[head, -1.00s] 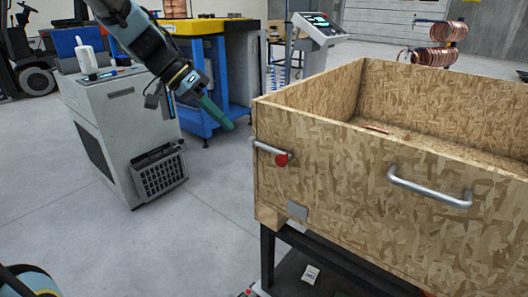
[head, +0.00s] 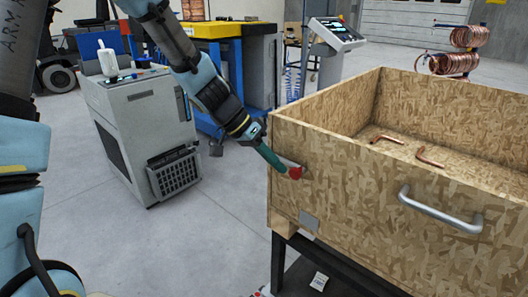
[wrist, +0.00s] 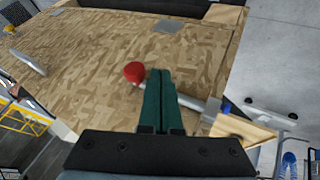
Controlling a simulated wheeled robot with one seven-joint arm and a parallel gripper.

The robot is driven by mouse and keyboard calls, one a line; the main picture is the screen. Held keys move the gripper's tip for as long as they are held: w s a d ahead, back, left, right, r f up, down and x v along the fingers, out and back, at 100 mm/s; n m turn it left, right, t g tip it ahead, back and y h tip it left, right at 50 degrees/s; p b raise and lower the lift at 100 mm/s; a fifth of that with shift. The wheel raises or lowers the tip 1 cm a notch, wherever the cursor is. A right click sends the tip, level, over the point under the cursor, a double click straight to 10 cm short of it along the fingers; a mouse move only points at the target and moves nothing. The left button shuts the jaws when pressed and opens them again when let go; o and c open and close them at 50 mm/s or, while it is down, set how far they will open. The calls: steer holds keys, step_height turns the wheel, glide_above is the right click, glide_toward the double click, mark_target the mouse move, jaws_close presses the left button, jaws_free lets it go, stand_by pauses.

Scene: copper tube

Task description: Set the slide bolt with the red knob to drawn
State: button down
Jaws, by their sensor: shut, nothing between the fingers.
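The slide bolt's red knob (head: 295,172) is on the front face of the wooden crate (head: 340,185), near its left corner. In the wrist view the red knob (wrist: 134,72) sits just left of my fingertips, and the silver bolt rod (wrist: 205,103) runs to the right behind the fingers. My gripper (head: 272,160) has green fingers pressed together with nothing between them. In the wrist view my gripper (wrist: 160,75) lies across the bolt beside the knob. I cannot tell whether it touches the knob. Part of the rod is hidden by the fingers.
A silver handle (head: 440,210) sticks out from the crate front. Copper tubes (head: 430,157) lie inside the crate. A grey machine (head: 145,130) stands to the left, with open floor (head: 170,240) in front of it.

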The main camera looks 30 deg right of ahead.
mark_target(297, 175)
steer(key=shift+s+d+r, duration=0.1)
steer(key=shift+s, duration=0.25)
steer(key=shift+s, duration=0.1)
steer(key=s+b, duration=0.1)
steer(key=s+d+b, duration=0.1)
steer(key=s+b, duration=0.1)
steer(key=shift+s+f, duration=0.2)
steer(key=shift+s+d+r, duration=0.1)
steer(key=shift+s+r, duration=0.05)
steer(key=shift+s, duration=0.35)
